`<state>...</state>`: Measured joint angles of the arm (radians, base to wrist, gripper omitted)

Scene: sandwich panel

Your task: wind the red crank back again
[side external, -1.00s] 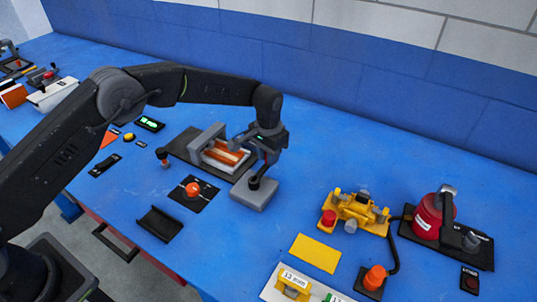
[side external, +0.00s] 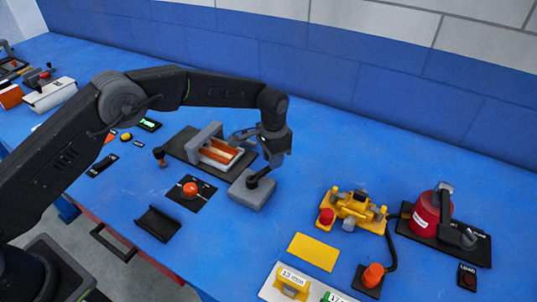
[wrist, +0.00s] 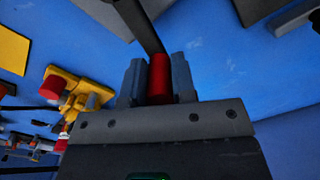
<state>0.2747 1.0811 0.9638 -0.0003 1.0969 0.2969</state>
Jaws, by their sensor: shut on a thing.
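The crank stands on a grey block (side external: 250,191) on the blue bench, with a dark hub and a dark arm (side external: 262,174) reaching up and right from it. Its red handle (wrist: 159,78) sits upright between the two fingers in the wrist view. My gripper (side external: 273,160) is shut on this handle, and the fingers (wrist: 158,82) flank it on both sides. In the side view the handle is mostly hidden by the gripper. In the wrist view the dark crank arm (wrist: 140,25) runs up and left from the handle.
A grey clamp fixture (side external: 207,138) with an orange-brown panel (side external: 217,152) lies just left of the gripper. An orange-red knob (side external: 190,189) on a black plate is in front. A yellow device (side external: 358,208) and a red canister (side external: 427,212) stand to the right.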

